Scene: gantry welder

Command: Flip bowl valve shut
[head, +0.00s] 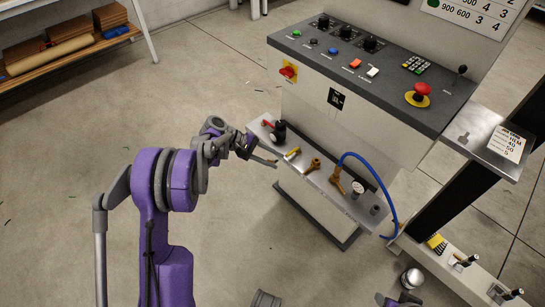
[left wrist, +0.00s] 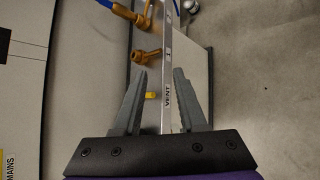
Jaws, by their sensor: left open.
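A narrow metal shelf (head: 325,184) on the front of the machine carries small fittings. On it are a red-handled fitting (head: 269,124) with a black body, a small yellow lever (head: 292,153) and brass fittings (head: 312,166). I cannot tell by label which is the bowl valve. My left gripper (head: 268,162) is open and empty beside the yellow lever, at the shelf's front edge. In the left wrist view its fingers (left wrist: 160,88) straddle the shelf edge marked VENT (left wrist: 168,92), with a yellow piece (left wrist: 151,95) between them. My right gripper shows only in part at the bottom edge (head: 398,300).
A sloped control panel (head: 370,70) with buttons and a red emergency stop (head: 418,94) overhangs the shelf. A blue hose (head: 385,185) loops from a brass fitting past a gauge (head: 357,189). A rail (head: 450,268) with small tools stands at lower right.

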